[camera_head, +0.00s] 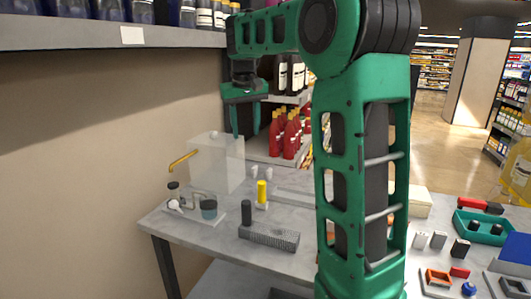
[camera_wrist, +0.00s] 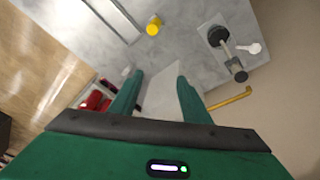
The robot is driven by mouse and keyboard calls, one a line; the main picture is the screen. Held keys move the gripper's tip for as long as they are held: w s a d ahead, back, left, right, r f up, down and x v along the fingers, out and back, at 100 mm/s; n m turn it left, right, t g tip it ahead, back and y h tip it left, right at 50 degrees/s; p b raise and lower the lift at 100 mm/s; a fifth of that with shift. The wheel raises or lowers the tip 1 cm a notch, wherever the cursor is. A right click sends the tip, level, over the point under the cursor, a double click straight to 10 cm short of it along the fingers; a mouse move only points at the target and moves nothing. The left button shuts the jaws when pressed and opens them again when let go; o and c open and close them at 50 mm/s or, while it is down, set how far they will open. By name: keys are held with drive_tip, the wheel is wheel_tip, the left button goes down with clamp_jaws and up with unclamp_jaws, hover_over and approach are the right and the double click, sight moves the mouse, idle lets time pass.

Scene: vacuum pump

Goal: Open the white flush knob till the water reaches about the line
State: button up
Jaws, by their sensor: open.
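A small white knob (camera_head: 174,204) sits at the left end of a pump assembly on a pale base plate (camera_head: 200,218) on the bench; I take it for the flush knob. In the wrist view a white knob-like part (camera_wrist: 254,48) shows at upper right. A pale translucent tank (camera_head: 222,165) stands behind the assembly, with a bent yellow pipe (camera_head: 183,160) at its left. My gripper (camera_head: 246,132) hangs above the tank's right side, open and empty. In the wrist view the fingers (camera_wrist: 158,76) are apart, with the tank (camera_wrist: 160,97) between them. I cannot make out any line or water level.
A yellow cylinder (camera_head: 262,192) and a dark textured block (camera_head: 270,237) stand on the grey bench (camera_head: 222,240) right of the assembly. Red bottles (camera_head: 289,136) stand on a shelf behind. A shelf (camera_head: 120,34) overhangs the left wall. The bench's front left is clear.

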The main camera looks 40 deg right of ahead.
drive_tip(key=s+f+g, duration=0.1)
drive_tip(key=s+f, duration=0.3)
drive_tip(key=s, duration=0.7)
drive_tip(key=shift+m, duration=0.4)
drive_tip(key=shift+s+f, duration=0.1)
drive_tip(key=shift+f, duration=0.05)
idle(0.8)
drive_tip(key=s+a+f, duration=0.2)
drive_tip(key=s+f, duration=0.3)
drive_tip(key=s, duration=0.3)
drive_tip(key=s+a+f+m+g+y, duration=0.1)
drive_tip(key=s+a+f, duration=0.1)
drive_tip(key=s+f, duration=0.3)
drive_tip(key=s+a+f+y, duration=0.1)
drive_tip(key=s+f, duration=0.3)
drive_tip(key=s, duration=0.8)
drive_tip(key=shift+s+a+f+m+g, duration=0.3)
drive_tip(key=shift+a+f, duration=0.1)
drive_tip(key=shift+a, duration=0.15)
drive_tip(key=shift+w, duration=0.1)
drive_tip(key=shift+w+f, duration=0.2)
drive_tip(key=shift+w, duration=0.4)
